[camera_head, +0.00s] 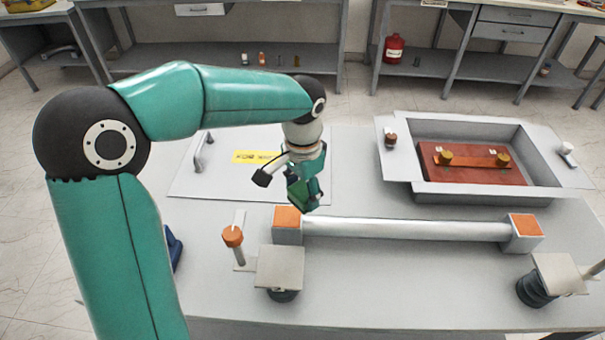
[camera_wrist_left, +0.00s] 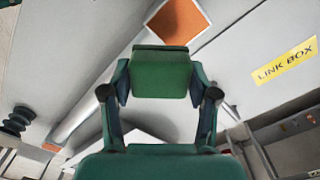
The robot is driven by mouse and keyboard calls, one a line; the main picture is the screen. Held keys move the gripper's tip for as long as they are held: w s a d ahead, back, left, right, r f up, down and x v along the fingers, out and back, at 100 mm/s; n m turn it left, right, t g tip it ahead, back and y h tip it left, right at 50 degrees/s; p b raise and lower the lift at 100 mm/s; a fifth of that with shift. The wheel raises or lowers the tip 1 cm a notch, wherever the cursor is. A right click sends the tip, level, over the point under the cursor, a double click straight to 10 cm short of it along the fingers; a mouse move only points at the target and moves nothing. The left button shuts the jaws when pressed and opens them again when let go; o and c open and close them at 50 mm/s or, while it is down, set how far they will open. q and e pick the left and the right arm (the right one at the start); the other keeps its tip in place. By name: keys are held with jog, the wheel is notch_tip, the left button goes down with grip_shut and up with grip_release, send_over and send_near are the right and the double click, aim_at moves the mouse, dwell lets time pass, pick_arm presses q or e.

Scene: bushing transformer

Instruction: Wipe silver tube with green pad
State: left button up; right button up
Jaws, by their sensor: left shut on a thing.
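The silver tube (camera_head: 410,229) lies across the table between two grey end blocks with orange tops; it also shows in the left wrist view (camera_wrist_left: 92,107). My left gripper (camera_head: 304,197) is above and just behind the tube's left end, by the left end block (camera_head: 287,225). It is shut on the green pad (camera_wrist_left: 162,75), which sits between its fingers in the left wrist view. In the head view the pad (camera_head: 299,190) is partly hidden by the fingers. Whether the pad touches the tube or block cannot be told. My right gripper is not in view.
An open grey box (camera_head: 455,195) with a red-brown board stands at the back right. A flat lid with a handle and yellow label (camera_head: 256,157) lies at the back left. Grey plates on dark posts (camera_head: 280,268) stand in front of the tube's ends.

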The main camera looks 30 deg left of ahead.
pick_arm(q)
jog(key=shift+r+p, duration=0.75)
jog(key=shift+r, duration=0.55)
